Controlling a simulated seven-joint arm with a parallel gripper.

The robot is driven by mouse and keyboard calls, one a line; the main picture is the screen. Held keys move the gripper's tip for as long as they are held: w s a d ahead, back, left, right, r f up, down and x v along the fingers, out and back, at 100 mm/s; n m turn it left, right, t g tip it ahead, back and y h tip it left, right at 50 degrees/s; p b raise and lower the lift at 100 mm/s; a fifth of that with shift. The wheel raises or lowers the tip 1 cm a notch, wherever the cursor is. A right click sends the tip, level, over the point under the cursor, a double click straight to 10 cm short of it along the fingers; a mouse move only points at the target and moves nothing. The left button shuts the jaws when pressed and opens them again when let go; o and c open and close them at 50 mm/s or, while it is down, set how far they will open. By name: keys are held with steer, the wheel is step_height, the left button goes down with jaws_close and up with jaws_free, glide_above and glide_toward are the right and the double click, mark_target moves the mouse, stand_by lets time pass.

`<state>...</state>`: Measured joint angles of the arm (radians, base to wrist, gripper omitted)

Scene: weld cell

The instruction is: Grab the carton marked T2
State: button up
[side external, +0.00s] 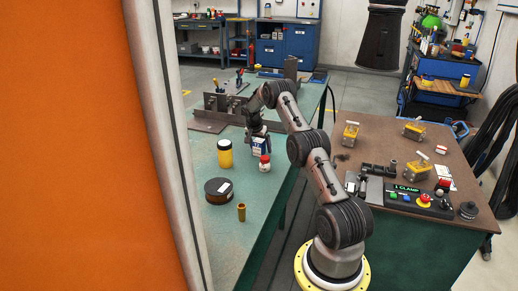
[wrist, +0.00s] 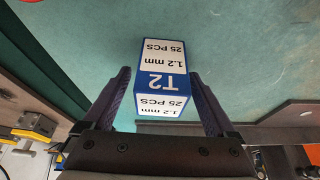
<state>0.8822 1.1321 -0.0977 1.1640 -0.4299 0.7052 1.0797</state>
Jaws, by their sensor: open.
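The carton marked T2 (wrist: 161,82) is a small white and blue box with "1.2 mm" and "25 PCS" on it. In the wrist view it lies between the two fingers of my gripper (wrist: 160,74), with a visible gap on the left; the right side is close to the finger, and I cannot tell if they touch. In the side external view the carton (side external: 261,142) stands on the green table, partly hidden by my gripper (side external: 258,131) just above it. My gripper is open.
A red-capped white bottle (side external: 264,163) stands close in front of the carton. A yellow jar (side external: 225,154), a dark round tin (side external: 218,190) and a brass cylinder (side external: 241,212) are on the green table (side external: 225,240). Metal plates and a fixture (side external: 220,105) stand behind.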

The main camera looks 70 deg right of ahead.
steer(key=shift+c, duration=0.3)
jaws_close()
steer(key=shift+r, duration=0.1)
